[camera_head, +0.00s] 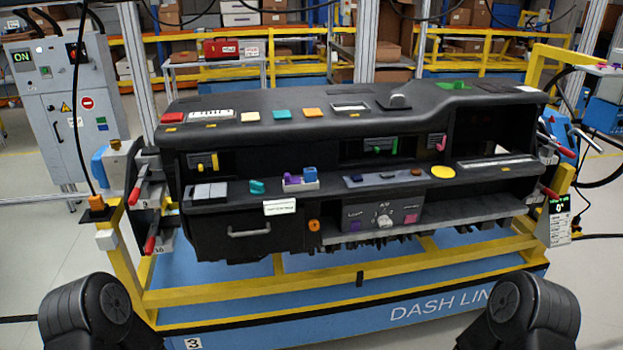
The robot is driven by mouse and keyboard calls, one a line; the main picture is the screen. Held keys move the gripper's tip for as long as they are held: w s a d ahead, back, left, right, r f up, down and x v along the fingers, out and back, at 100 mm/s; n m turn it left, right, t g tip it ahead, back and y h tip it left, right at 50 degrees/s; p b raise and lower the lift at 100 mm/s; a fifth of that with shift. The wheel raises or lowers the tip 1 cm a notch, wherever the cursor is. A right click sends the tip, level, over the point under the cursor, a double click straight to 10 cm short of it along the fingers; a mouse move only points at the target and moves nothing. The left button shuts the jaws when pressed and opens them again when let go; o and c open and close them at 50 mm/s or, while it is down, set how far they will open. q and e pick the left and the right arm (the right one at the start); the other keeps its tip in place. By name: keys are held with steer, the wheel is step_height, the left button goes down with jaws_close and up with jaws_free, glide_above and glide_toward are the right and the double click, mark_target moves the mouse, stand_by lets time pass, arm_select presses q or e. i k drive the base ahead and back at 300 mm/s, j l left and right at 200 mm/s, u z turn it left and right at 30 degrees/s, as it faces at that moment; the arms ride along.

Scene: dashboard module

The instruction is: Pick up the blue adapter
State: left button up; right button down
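A small blue block (310,174), which looks like the blue adapter, stands on the middle ledge of the black dashboard module (340,110). It sits at the right end of a white holder (301,187), beside a purple piece (291,179). A teal piece (257,187) lies on the ledge to the left of the holder. Only dark rounded links of my arms show at the bottom left and bottom right corners. Neither of my grippers is in view, and nothing covers the blue block.
The dashboard rests on a yellow and blue frame with red-handled clamps (135,196) at its ends. A white label (279,207) hangs below the holder. A yellow disc (442,172) lies to the right on the ledge. A grey control panel (381,215) sits below.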

mark_target(310, 174)
steer(key=i+l+z, duration=0.3)
steer(key=i+l, duration=0.7)
steer(key=i, duration=0.1)
